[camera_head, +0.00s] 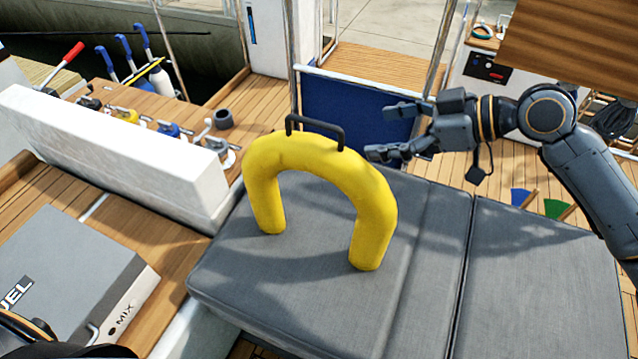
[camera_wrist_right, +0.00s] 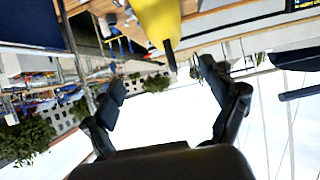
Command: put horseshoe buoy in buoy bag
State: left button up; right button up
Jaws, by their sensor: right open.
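The yellow horseshoe buoy (camera_head: 280,152) stands upright on the grey cushion, its two ends down and its black handle (camera_head: 318,128) on top. My right gripper (camera_head: 385,131) is open and empty to the right of the handle, its fingers pointing left toward it, with a gap visible between. In the right wrist view the buoy (camera_wrist_right: 158,20) and its handle (camera_wrist_right: 170,58) show at the top, beyond the open fingers (camera_wrist_right: 162,83). A dark blue panel (camera_head: 340,108) hangs on the rail behind the buoy; I cannot tell whether it is the buoy bag.
The grey cushion (camera_head: 420,300) is otherwise clear. A white coaming (camera_head: 110,150) and a row of winch-like fittings lie left. A grey box (camera_head: 70,280) marked MIX stands lower left. Metal posts (camera_head: 294,60) rise behind the buoy. A wooden panel (camera_head: 570,45) overhangs the upper right.

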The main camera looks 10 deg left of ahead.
jog(key=p, duration=0.2)
send_near(318, 140)
jog(key=shift+w+a+f, duration=0.45)
jog(key=shift+a+f, duration=0.3)
jog(key=shift+a, duration=0.1)
jog(key=x, duration=0.3)
jog(key=shift+w+a+f, duration=0.1)
jog(key=shift+w+f, duration=0.05)
jog(key=shift+f, duration=0.05)
jog(key=shift+a+f, duration=0.1)
jog(key=shift+a, duration=0.05)
jog(key=a+p, duration=0.1)
jog(key=a, duration=0.1)
jog(key=a+f+p, duration=0.1)
jog(key=a+p, duration=0.1)
jog(key=shift+f, duration=0.2)
jog(key=shift+w+a+f, duration=0.15)
jog(key=shift+a+f, duration=0.2)
pick_arm(q)
jog(key=r, duration=0.2)
jog(key=s+r, duration=0.1)
jog(key=r, duration=0.2)
jog(key=shift+s+a+r, duration=0.1)
jog(key=shift+s+a, duration=0.05)
jog(key=shift+s, duration=0.05)
pick_arm(e)
jog(key=shift+d, duration=0.1)
jog(key=shift+c, duration=0.4)
